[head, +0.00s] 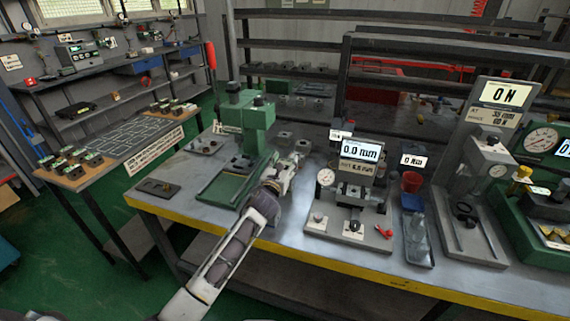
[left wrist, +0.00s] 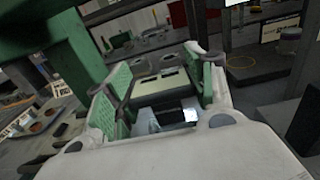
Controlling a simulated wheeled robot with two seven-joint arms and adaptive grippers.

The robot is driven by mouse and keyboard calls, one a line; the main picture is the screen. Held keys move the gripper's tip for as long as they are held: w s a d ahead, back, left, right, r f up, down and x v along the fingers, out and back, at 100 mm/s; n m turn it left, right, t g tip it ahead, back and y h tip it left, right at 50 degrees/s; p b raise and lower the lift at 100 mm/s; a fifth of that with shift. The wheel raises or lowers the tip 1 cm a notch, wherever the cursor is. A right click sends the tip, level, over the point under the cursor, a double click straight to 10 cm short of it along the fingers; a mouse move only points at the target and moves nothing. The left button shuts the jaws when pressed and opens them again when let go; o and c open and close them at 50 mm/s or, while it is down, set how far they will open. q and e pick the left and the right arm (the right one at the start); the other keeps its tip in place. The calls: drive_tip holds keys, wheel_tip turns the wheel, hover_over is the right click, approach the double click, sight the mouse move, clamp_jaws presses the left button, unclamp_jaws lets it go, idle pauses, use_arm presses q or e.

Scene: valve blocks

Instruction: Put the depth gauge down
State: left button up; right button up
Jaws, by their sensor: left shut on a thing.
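My left gripper (head: 292,165) reaches over the workbench beside the green press (head: 244,140), to its right. In the left wrist view, its two green-padded fingers (left wrist: 162,95) stand on either side of a small dark grey thing with a pale face, which I take to be the depth gauge (left wrist: 160,86). The gripper is shut on it. In the head view the gauge is mostly hidden by the gripper, and I cannot tell whether it touches the bench. My right gripper is not in view.
Right of the gripper stands a measuring station (head: 360,172) reading 0.0 mm, then a red cup (head: 411,182) and a force tester (head: 482,165) reading 0 N. Small grey blocks lie behind the gripper. A side table (head: 110,150) holds valve blocks. The bench's yellow front edge (head: 300,256) is close.

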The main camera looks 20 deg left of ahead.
use_arm(q)
drive_tip(key=shift+f, duration=0.2)
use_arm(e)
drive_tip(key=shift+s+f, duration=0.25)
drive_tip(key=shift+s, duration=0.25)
use_arm(q)
drive_tip(key=shift+f, duration=0.1)
drive_tip(key=shift+f, duration=0.15)
drive_tip(key=o, duration=1.2)
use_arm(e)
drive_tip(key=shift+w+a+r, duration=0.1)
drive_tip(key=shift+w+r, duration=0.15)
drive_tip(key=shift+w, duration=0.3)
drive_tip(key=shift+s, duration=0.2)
